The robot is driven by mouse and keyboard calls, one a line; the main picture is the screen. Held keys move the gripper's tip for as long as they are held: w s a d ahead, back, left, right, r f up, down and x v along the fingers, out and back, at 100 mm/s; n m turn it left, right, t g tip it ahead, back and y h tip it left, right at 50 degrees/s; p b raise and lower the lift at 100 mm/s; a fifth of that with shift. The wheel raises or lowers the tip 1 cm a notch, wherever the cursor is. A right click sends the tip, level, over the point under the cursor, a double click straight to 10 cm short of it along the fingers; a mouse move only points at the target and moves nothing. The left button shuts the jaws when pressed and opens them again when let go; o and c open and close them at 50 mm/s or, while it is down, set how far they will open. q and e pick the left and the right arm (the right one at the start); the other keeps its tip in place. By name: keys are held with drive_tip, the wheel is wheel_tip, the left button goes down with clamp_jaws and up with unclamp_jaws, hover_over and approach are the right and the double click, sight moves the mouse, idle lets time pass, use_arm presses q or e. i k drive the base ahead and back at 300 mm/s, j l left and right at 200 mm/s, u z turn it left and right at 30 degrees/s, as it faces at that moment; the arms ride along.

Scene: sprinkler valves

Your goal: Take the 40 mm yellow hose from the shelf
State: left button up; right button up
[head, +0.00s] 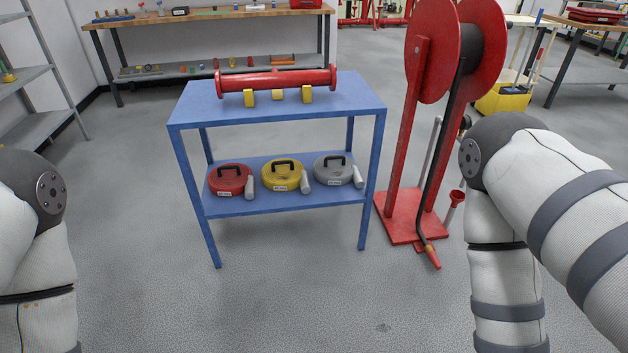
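The yellow hose (281,176) is a flat coil with a black handle on top, a small white label and a pale grey nozzle end at its right. It sits in the middle of the lower shelf (285,203) of a blue metal table. A red coil (229,180) lies to its left and a grey coil (332,169) to its right, each with a black handle and label. The label print is too small to read surely. Both my arms show at the left and right edges, apart from the table. Neither gripper shows.
A red flanged pipe (276,79) rests on yellow blocks on the blue table's top (355,97). A red hose reel stand (407,216) is close to the table's right side. A grey rack (30,73) is at left. The floor (290,290) in front is clear.

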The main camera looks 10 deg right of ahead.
sight(281, 175)
drive_tip(key=i+l, duration=0.1)
drive_tip(key=i, duration=0.8)
drive_tip(key=i+l, duration=0.1)
drive_tip(key=i, duration=0.85)
